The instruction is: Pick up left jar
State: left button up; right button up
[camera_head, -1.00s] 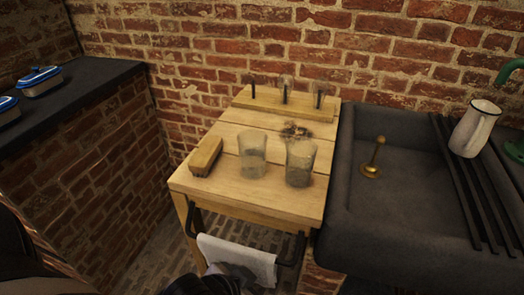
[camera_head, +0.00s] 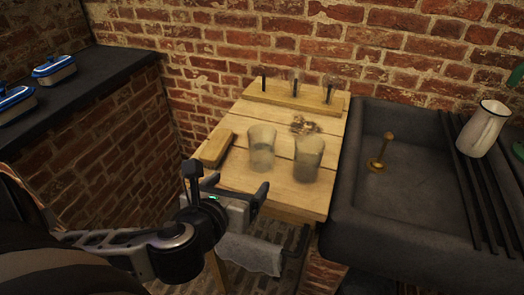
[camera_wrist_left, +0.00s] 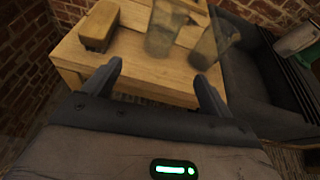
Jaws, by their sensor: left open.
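The left jar (camera_head: 262,148) is a cloudy clear glass standing upright on the wooden table. It also shows in the left wrist view (camera_wrist_left: 163,30), upper middle. The right jar (camera_head: 308,158) is a similar glass beside it, apart from it; in the left wrist view (camera_wrist_left: 211,46) it is at the upper right. My left gripper (camera_head: 226,180) is open and empty at the table's front edge, short of the jars. Its two fingers (camera_wrist_left: 158,82) point toward the table in the left wrist view. My right gripper is not in view.
A wooden brush (camera_head: 216,147) lies at the table's left. A wooden rack (camera_head: 290,99) with dark pegs stands at the back. Small debris (camera_head: 303,125) lies behind the jars. A white towel (camera_head: 250,254) hangs in front. A dark sink (camera_head: 395,190) adjoins on the right.

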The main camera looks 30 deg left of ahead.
aim_at(259, 159)
pick_arm(q)
jog(key=shift+m, duration=0.6)
jog(key=x, duration=1.1)
jog(key=shift+d+r+b, duration=0.1)
jog(key=shift+r+b, duration=0.2)
jog(key=shift+b, duration=0.05)
jog(key=x, duration=0.5)
jog(key=shift+w+a+r, duration=0.15)
jog(key=shift+a+r, duration=0.05)
jog(key=shift+r, duration=0.05)
jog(key=shift+r, duration=0.1)
jog(key=c, duration=1.2)
